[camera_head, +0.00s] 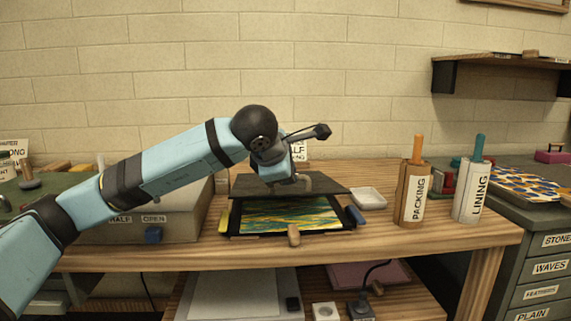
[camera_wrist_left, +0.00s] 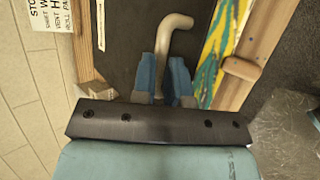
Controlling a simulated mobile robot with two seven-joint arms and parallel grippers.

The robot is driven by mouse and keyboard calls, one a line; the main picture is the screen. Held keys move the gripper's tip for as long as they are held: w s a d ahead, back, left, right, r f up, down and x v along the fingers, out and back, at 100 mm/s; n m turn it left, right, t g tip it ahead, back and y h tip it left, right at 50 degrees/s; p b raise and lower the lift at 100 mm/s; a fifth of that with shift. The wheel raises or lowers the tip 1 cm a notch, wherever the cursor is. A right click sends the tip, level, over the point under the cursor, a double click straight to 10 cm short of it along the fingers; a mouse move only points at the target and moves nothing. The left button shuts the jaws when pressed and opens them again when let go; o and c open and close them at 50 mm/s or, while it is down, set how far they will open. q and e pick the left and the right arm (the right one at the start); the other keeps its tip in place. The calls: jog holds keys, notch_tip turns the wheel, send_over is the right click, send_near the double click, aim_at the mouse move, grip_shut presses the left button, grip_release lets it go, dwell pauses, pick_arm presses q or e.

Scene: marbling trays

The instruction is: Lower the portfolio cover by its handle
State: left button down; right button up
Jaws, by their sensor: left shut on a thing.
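The portfolio's dark cover (camera_head: 245,184) stands partly raised above a marbled sheet (camera_head: 290,213) in green, yellow and blue. The cover also fills the middle of the left wrist view (camera_wrist_left: 130,45). A pale bent handle (camera_wrist_left: 176,30) sticks out from the cover. My left gripper (camera_wrist_left: 172,85) has its blue fingers shut on the handle. In the head view my left gripper (camera_head: 284,180) is at the cover, its fingers mostly hidden by the wrist. My right gripper is not in view.
A brown PACKING roller (camera_head: 412,195) and a white LINING roller (camera_head: 470,192) stand at the right of the wooden table (camera_head: 400,242). A white dish (camera_head: 369,198) is beside the portfolio. A grey box (camera_head: 185,205) stands at left. A wooden peg (camera_head: 294,236) is at the portfolio's front.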

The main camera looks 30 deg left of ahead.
pick_arm(q)
jog(key=shift+s+d+f+b, duration=0.1)
jog(key=shift+s+f+b, duration=0.1)
jog(key=shift+f, duration=0.35)
jog(key=shift+s+d+f+b, duration=0.1)
jog(key=shift+f+b, duration=0.05)
jog(key=shift+f, duration=0.35)
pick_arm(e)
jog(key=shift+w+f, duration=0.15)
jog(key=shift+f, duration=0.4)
pick_arm(q)
jog(key=c, duration=1.4)
grip_release()
jog(key=shift+r, duration=0.1)
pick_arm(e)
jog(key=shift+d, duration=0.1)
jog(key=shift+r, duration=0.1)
pick_arm(q)
jog(key=shift+s+r, duration=0.2)
jog(key=p+v, duration=0.4)
jog(key=v, duration=0.9)
jog(key=shift+s+d+r, duration=0.1)
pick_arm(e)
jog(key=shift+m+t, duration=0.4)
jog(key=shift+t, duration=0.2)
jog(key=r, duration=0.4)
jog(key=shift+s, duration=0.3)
